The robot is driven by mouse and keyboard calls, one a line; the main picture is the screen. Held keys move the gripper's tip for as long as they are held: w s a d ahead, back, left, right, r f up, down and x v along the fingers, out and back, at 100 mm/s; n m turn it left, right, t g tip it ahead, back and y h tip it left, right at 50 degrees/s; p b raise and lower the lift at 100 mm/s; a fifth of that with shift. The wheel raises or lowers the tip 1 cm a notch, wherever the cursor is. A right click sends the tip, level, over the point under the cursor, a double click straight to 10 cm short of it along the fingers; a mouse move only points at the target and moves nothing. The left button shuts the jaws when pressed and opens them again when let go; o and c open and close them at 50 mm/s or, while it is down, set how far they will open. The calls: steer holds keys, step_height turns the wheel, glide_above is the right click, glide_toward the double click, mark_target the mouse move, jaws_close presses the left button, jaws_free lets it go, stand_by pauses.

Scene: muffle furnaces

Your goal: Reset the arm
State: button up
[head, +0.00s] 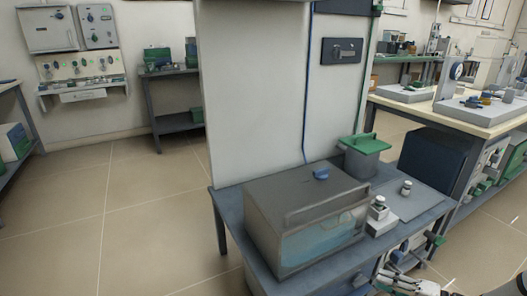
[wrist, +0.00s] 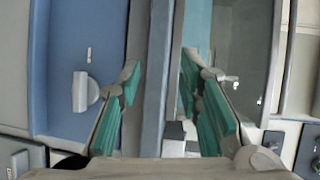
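My gripper (wrist: 160,72) shows in the wrist view with its two green-padded fingers spread apart. A grey-blue upright strip runs through the picture between the fingers; I cannot tell how far off it is. I see nothing clearly held. In the head view a light grey jointed part, probably of my arm, shows at the bottom right, low in front of the table (head: 222,206). The fingertips cannot be made out there.
On the table stand a grey box (head: 270,222) with a clear front and blue knob, a green-lidded pot (head: 364,158), and small jars (head: 378,204). A pale wall panel (head: 255,90) rises behind. A bench (head: 480,114) stands right; open floor (head: 150,210) lies left.

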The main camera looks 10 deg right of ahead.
steer(key=s+a+r+n+g+h, duration=0.25)
steer(key=a+r+g, duration=0.5)
steer(key=r, duration=0.75)
steer(key=s+a+r+n+g+h, duration=0.1)
steer(key=s+a+r+n+g, duration=0.3)
steer(key=a+r, duration=0.9)
steer(key=s+a+r+n+h, duration=0.15)
steer(key=s+r+h, duration=0.3)
steer(key=s, duration=0.65)
steer(key=s+a+r+h, duration=0.35)
steer(key=s+r, duration=0.25)
steer(key=s, duration=0.6)
step_height(320, 180, up, 31)
steer(key=d+t+p, duration=0.1)
steer(key=t+p, duration=0.4)
steer(key=p, duration=2.4)
steer(key=shift+d+p, duration=0.25)
steer(key=shift+p, duration=0.1)
